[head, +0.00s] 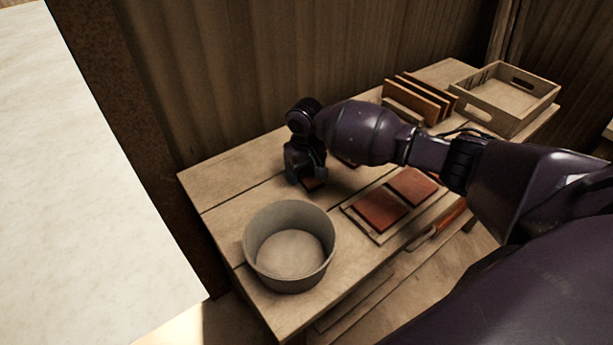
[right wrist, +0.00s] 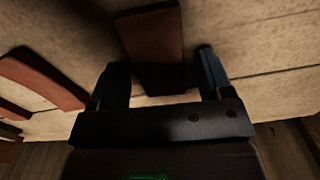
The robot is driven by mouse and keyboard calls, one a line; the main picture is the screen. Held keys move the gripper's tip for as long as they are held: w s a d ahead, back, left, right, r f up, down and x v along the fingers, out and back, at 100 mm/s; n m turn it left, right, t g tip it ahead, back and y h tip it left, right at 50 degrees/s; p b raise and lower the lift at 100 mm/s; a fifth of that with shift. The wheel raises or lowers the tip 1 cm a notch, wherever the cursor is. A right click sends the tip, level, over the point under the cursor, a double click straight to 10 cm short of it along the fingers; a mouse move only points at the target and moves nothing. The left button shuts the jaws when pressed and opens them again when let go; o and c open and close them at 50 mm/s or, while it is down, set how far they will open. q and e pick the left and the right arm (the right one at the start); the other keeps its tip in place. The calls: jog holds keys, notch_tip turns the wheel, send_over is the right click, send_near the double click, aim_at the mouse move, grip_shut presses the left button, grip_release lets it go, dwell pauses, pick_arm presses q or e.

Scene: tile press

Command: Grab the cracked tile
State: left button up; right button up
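My right gripper (head: 307,176) points down at the table, left of the tile tray. In the right wrist view its two fingers (right wrist: 162,75) are apart, with a dark red tile (right wrist: 152,42) lying between and beyond them. Gaps show on both sides of this tile, so it is not clasped. In the head view only a bit of this tile (head: 311,184) shows under the gripper. No crack can be made out on it in the shadow. A second red tile (right wrist: 42,78) lies to the left in the wrist view. My left gripper is not in view.
A round grey bin (head: 256,256) stands at the table's near left. A flat tray (head: 373,236) holds two red tiles (head: 379,209). A rack with upright tiles (head: 421,97) and a wooden crate (head: 477,113) stand at the back right. A wall runs behind.

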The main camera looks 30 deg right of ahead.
jog(key=c, duration=0.9)
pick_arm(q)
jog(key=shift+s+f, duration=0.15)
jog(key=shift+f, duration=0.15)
pick_arm(e)
jog(key=shift+r, duration=0.1)
